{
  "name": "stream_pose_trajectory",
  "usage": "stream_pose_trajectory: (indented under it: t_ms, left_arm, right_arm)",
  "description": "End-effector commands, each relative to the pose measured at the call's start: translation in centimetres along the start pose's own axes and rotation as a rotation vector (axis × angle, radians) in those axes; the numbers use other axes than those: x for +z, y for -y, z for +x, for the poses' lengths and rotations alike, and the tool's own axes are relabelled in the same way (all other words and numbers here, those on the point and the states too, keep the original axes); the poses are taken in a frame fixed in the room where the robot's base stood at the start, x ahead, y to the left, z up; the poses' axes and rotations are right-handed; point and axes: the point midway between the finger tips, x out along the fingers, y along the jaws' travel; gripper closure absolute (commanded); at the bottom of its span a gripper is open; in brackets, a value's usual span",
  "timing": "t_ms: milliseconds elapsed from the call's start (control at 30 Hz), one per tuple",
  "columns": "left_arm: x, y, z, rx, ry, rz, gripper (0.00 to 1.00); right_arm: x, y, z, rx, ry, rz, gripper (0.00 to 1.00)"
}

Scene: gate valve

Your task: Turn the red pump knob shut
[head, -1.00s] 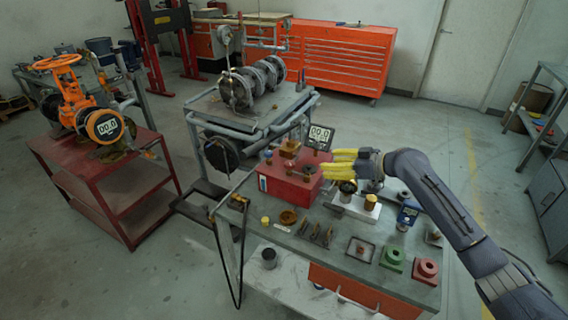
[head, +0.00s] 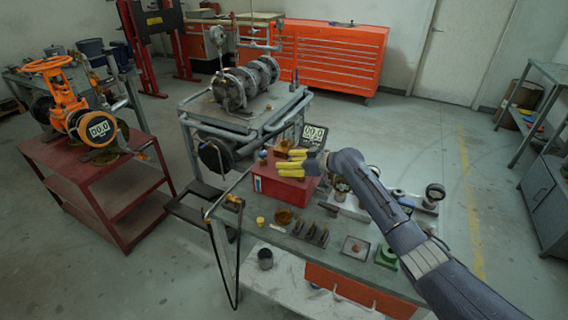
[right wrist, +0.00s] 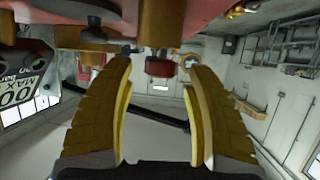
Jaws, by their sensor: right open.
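The red pump box (head: 283,187) stands at the back of the grey workbench, with small fittings on its top. My right gripper (head: 292,163), with yellow fingers, reaches in from the right over the box and hides part of its top. In the right wrist view, the open fingers (right wrist: 160,115) spread to either side of a small red knob (right wrist: 160,68) on a brass-coloured stem. The knob appears between and beyond the fingertips, and no contact shows. My left gripper is not in view.
A digital display (head: 314,134) stands behind the box; it also shows at the left of the right wrist view (right wrist: 20,85). The bench front holds a yellow cap (head: 260,221), a brown dish (head: 283,216) and a green block (head: 386,257). An orange valve (head: 68,100) stands on a red cart.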

Motion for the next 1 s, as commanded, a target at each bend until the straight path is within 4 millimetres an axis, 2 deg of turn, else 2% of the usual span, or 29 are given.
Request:
stream_pose_trajectory:
  t_ms: [200,633,1000]
  left_arm:
    - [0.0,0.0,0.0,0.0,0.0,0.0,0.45]
    - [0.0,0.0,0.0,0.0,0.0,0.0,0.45]
    - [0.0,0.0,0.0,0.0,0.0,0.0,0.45]
  right_arm:
    - [0.0,0.0,1.4,0.0,0.0,0.001,0.45]
    - [0.0,0.0,1.8,0.0,0.0,0.001,0.44]
    - [0.0,0.0,1.7,0.0,0.0,0.001,0.87]
